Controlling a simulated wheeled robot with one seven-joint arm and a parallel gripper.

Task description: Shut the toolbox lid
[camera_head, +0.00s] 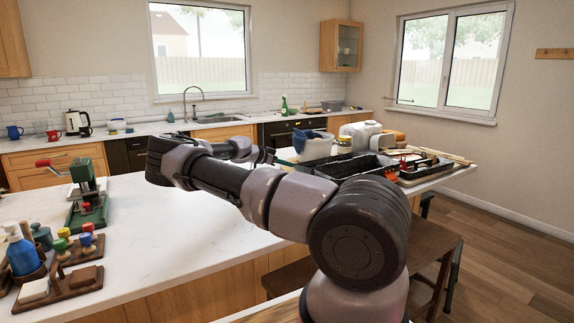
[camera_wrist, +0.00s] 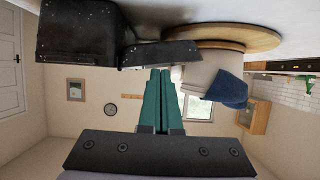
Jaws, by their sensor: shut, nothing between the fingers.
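The black toolbox (camera_head: 342,171) stands on the island counter beyond my arm, and its open top shows a dark inside. I cannot clearly make out its lid in the head view. In the wrist view, which is turned upside down, a large dark box shape (camera_wrist: 85,35) fills the upper left, with a flatter dark panel (camera_wrist: 160,55) beside it. I cannot tell which part is the lid. My gripper (camera_wrist: 160,75) has teal fingers pressed together and empty, their tips close to the dark panel in the picture. In the head view the gripper (camera_head: 287,162) is just left of the toolbox, partly hidden.
A white bucket with blue cloth (camera_head: 314,145) stands behind the gripper. A tool tray (camera_head: 428,170) lies right of the toolbox. A green press (camera_head: 88,197) and a blue bottle (camera_head: 21,252) stand at left. The counter's middle (camera_head: 170,235) is clear.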

